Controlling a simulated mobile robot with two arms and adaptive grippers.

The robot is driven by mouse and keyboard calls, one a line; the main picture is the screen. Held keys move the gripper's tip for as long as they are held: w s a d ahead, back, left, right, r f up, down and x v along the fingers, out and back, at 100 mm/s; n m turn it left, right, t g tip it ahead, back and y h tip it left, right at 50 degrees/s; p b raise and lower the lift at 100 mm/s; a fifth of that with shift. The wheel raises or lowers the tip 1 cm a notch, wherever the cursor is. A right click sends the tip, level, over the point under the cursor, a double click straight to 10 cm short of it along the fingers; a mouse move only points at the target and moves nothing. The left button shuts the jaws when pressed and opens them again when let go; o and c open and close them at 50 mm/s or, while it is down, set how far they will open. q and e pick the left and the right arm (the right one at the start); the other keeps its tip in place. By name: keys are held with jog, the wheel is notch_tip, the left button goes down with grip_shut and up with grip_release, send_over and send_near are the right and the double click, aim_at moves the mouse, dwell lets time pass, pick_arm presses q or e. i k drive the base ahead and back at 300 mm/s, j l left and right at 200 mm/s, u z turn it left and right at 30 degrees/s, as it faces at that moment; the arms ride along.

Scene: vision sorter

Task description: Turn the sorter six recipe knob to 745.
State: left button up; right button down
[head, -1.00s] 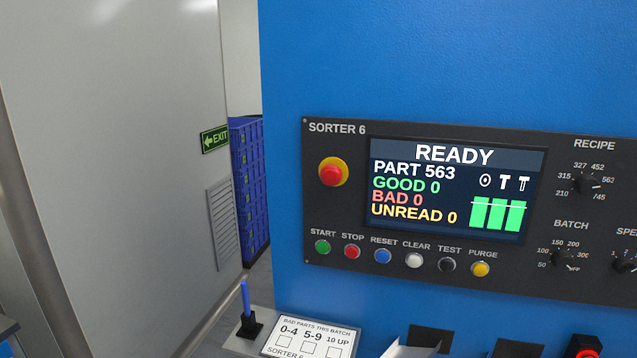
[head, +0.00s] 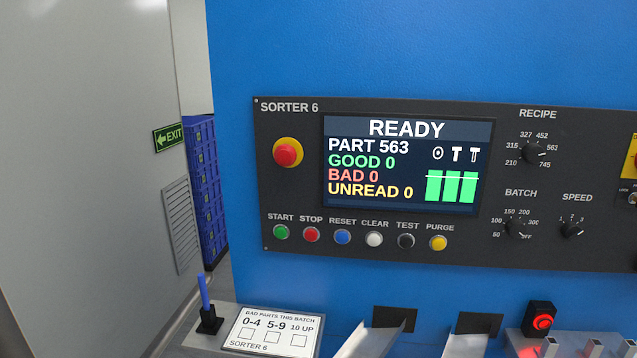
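The black recipe knob (head: 531,153) is at the upper right of the Sorter 6 panel (head: 370,238) in the head view. Marks around it read 210, 315, 327, 452, 563 and 745. Its pointer appears to be at 563, on the right side. The screen (head: 400,165) reads READY, PART 563, GOOD 0, BAD 0, UNREAD 0. Neither of my grippers is in view.
Batch knob (head: 515,228) and speed knob (head: 572,230) sit below the recipe knob. A red emergency button (head: 288,152) and a row of push buttons are on the panel's left.

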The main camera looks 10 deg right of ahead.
aim_at(532, 153)
jog(key=z, duration=1.25)
